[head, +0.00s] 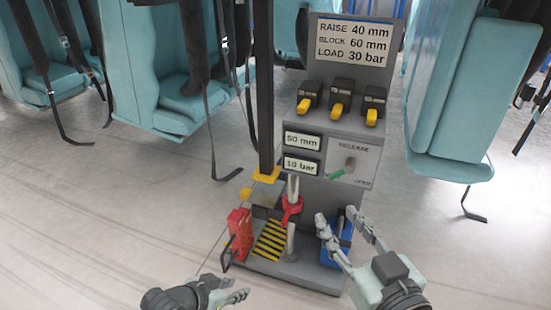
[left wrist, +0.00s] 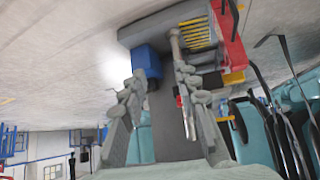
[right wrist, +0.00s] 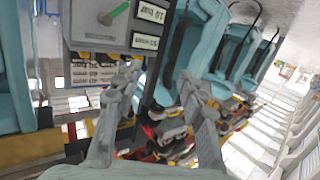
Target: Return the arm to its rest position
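My left gripper (head: 238,296) is low at the front of the head view, apart from the grey control stand (head: 330,130). In the left wrist view its two fingers (left wrist: 158,85) are spread with nothing gripped between them. My right gripper (head: 338,217) is in front of the stand's lower right, overlapping a blue box (head: 333,262) in the head view. In the right wrist view its fingers (right wrist: 157,85) are also spread and empty. Whether it touches anything is unclear.
The stand carries yellow-tipped levers (head: 337,111), two displays (head: 302,165) and a green-handled release valve (head: 338,174). A red unit (head: 239,232) and striped plate (head: 270,240) are on its base. Teal seats (head: 460,90) hang on both sides. Floor at left is clear.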

